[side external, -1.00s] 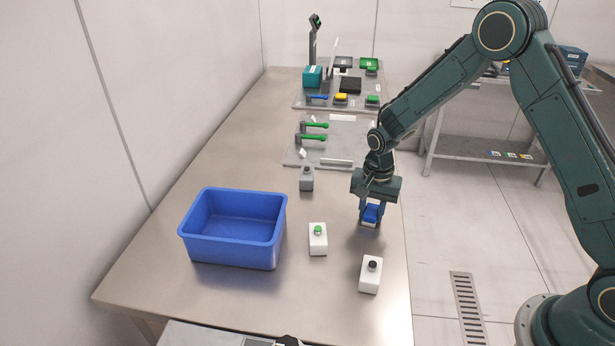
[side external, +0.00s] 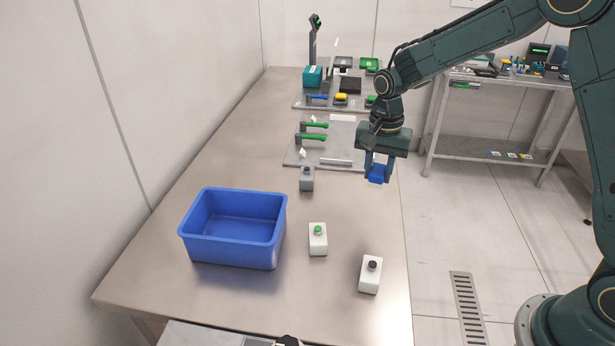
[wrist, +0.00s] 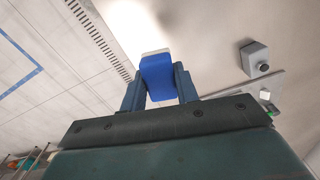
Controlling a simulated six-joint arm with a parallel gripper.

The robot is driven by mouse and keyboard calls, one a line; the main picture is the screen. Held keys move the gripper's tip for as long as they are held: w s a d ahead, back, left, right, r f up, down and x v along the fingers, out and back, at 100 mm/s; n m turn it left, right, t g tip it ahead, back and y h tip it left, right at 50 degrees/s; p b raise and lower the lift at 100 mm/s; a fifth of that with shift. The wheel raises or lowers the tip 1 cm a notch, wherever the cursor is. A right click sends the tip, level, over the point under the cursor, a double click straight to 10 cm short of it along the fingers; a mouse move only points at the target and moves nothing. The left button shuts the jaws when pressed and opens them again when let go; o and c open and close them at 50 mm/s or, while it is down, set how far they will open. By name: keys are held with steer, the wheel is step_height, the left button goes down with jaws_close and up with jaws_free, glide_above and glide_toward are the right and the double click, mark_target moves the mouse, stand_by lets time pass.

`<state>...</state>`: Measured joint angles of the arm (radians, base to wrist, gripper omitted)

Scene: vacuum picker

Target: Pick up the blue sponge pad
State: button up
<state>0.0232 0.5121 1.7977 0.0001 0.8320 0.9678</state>
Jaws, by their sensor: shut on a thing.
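The blue sponge pad (side external: 377,173) is held between the two fingers of my gripper (side external: 378,170), which is shut on it. The pad is in the air above the right edge of the steel table (side external: 230,150). In the wrist view the pad (wrist: 158,78) sits between the two dark blue fingertips of my gripper (wrist: 160,85), with a white strip along its far end. Nothing else touches the pad.
A blue bin (side external: 235,255) stands at the table's left front. A green-button white box (side external: 318,240), a black-button white box (side external: 370,275) and a grey box (side external: 307,181) stand nearby. Fixture plates (side external: 300,157) with green clamps lie farther back.

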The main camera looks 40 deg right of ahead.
mark_target(378, 169)
step_height(378, 169, up, 8)
steer(key=shift+f, duration=0.1)
steer(key=shift+a, duration=0.1)
stand_by(0.7)
